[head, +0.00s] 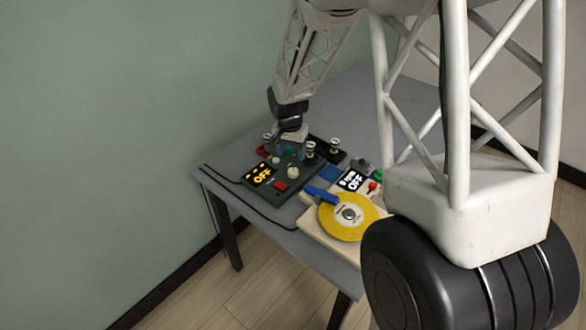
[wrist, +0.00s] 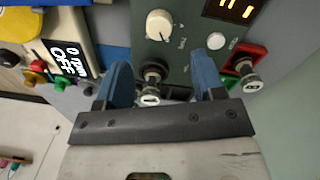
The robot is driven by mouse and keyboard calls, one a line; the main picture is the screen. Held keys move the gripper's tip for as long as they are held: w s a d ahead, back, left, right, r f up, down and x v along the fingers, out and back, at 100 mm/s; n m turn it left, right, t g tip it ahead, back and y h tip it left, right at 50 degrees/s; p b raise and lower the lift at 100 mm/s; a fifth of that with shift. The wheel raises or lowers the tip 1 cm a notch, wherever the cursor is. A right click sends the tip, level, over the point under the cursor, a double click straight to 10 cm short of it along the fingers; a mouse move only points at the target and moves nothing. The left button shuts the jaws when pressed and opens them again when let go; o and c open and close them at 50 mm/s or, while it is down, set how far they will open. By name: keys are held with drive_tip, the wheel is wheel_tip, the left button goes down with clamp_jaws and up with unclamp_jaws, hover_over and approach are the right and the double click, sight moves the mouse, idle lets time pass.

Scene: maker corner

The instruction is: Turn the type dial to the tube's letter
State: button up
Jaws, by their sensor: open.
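In the head view my gripper (head: 288,142) is over the box's far side.
Another tube (wrist: 251,83) is by a red holder (wrist: 240,52). A white round button (wrist: 215,41) is right of the dial. A cream machine with a yellow disc (head: 345,222), blue arm (head: 320,195) and OFF screen (head: 354,182) stands beside the box. The grey table's (head: 365,100) back is clear.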

sight(293, 170)
drive_tip(key=shift+f, duration=0.15)
drive_tip(key=shift+s+d+f, duration=0.1)
drive_tip(key=shift+f, duration=1.75)
drive_tip(key=shift+d+f, duration=0.1)
drive_tip(key=shift+f, duration=1.75)
drive_tip(key=c, duration=0.9)
